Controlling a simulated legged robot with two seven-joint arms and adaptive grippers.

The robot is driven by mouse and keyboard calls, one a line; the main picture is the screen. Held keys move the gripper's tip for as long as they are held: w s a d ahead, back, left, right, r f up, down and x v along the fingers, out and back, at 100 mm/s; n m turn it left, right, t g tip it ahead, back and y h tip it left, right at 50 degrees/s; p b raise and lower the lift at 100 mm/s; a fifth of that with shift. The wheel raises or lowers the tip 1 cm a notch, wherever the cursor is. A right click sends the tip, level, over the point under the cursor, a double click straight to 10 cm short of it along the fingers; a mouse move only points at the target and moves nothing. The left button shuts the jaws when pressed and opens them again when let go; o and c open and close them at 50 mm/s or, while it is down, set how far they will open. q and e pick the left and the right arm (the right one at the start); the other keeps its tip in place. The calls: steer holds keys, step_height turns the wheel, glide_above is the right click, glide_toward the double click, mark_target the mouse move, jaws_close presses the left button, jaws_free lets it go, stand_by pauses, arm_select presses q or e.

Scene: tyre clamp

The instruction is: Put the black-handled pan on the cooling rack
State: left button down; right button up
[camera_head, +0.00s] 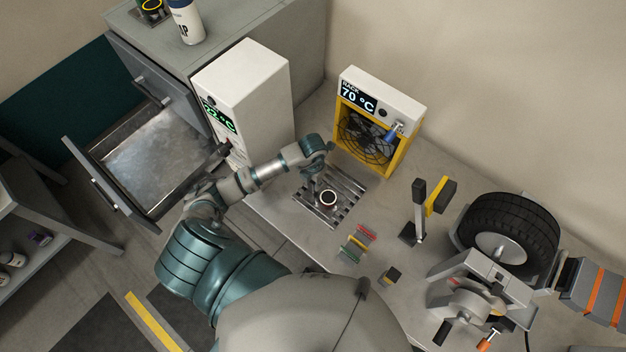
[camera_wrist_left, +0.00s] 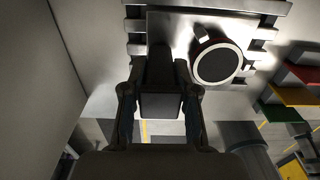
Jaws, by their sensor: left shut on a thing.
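The cooling rack (camera_head: 345,184) is a set of metal slats on the workbench, below the yellow-framed fan. Its slats also show at the top of the left wrist view (camera_wrist_left: 262,7). The pan (camera_wrist_left: 168,30) looks like a flat metal plate over the slats, with a black handle (camera_wrist_left: 160,103). A round dark disc with a pale and reddish rim (camera_wrist_left: 216,64) sits on the plate; it also shows in the head view (camera_head: 328,198). My left gripper (camera_head: 316,176) is shut on the black handle, above the rack. Whether the pan touches the slats is unclear. My right gripper is out of view.
The fan unit (camera_head: 381,118) reads 70 °C behind the rack. A white cabinet (camera_head: 245,90) stands left, beside an open drawer (camera_head: 150,155). Coloured strips (camera_head: 358,242), a black-and-yellow upright device (camera_head: 420,210) and a clamped tyre (camera_head: 510,230) are to the right.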

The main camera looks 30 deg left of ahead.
arm_select(q)
steer(key=c, duration=1.1)
jaws_free()
steer(key=shift+c, duration=0.2)
steer(key=shift+o, duration=1.3)
steer(key=shift+d, duration=0.15)
steer(key=shift+d+r, duration=0.1)
steer(key=shift+d, duration=0.05)
step_height(320, 180, up, 11)
steer(key=p, duration=0.7)
steer(key=shift+f+p, duration=0.2)
steer(key=shift+p, duration=0.1)
steer(key=shift+r, duration=0.7)
